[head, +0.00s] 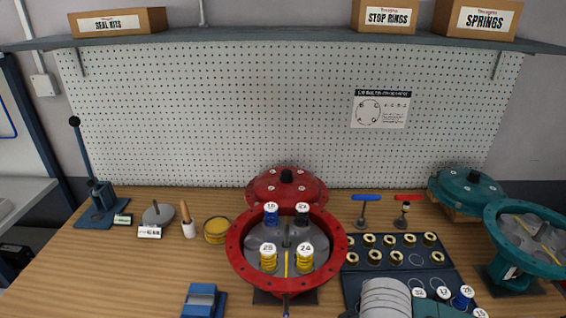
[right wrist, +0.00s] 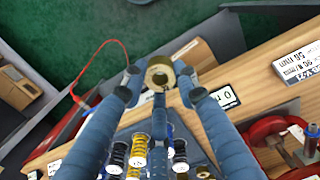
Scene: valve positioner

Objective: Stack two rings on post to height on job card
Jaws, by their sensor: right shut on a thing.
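In the right wrist view, my right gripper (right wrist: 161,77) is shut on a brass-coloured ring (right wrist: 159,70). The ring sits between its fingertips, with its hole facing the camera. In the head view, a grey disc with a thin upright post (head: 157,212) stands at the left of the bench, and no ring shows on it. A white card (head: 149,232) with print too small to read lies in front of it. Several brass rings (head: 375,257) lie in a dark tray (head: 352,280) at the right. My left gripper is not in view.
A red actuator housing (head: 238,268) with capped springs stands mid-bench. A teal housing (head: 495,225) is at the right. A blue-handled tool (head: 366,199) and a red-handled tool (head: 408,198) stand behind the tray.

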